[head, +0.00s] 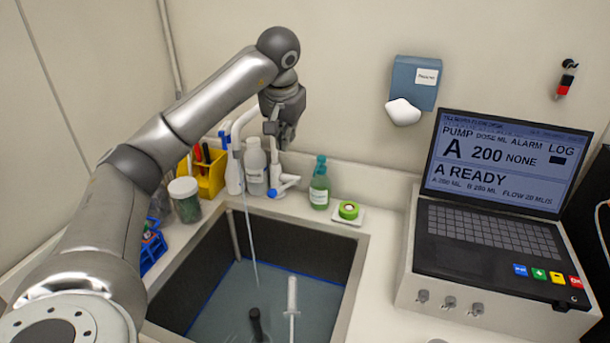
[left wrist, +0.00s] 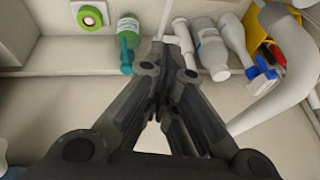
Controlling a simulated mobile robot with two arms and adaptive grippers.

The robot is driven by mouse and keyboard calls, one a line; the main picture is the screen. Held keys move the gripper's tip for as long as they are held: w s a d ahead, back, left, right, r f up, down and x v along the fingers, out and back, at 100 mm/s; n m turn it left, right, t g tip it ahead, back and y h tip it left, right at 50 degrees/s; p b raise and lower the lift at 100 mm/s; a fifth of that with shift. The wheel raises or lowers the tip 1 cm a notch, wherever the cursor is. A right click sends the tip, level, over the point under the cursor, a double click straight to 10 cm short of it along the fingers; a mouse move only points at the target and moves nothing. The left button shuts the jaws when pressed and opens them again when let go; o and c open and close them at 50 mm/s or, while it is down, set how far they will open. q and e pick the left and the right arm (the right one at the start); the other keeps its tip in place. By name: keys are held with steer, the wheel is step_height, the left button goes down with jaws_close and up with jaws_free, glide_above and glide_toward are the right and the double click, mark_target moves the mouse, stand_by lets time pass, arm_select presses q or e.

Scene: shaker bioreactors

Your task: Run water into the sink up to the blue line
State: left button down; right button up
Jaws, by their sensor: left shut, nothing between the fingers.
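The sink (head: 357,262) is set in the counter, with water (head: 222,312) in its bottom. The blue line (head: 207,297) runs along the inner walls close to the water's edge; the exact gap is hard to tell. A thin stream (head: 250,238) falls from the white tap (head: 238,135) into the sink. The tap's base with a blue-ended lever (head: 285,186) stands behind the sink. My left gripper (head: 286,142) is shut and empty above the tap's base. Its closed fingers (left wrist: 167,85) also show in the left wrist view. My right gripper is out of view.
A dark object (head: 256,325) and a white syringe-like object (head: 292,300) stand in the sink. Bottles (head: 255,168), a green soap bottle (head: 319,190) and a yellow holder (head: 212,180) line the back. A console (head: 490,225) reading "A READY" stands right.

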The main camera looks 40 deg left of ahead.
arm_select(q)
steer(key=a+f+p, duration=0.3)
steer(key=f+p, duration=0.1)
steer(key=f, duration=0.8)
steer(key=shift+w+f, duration=0.35)
steer(key=shift+w, duration=0.05)
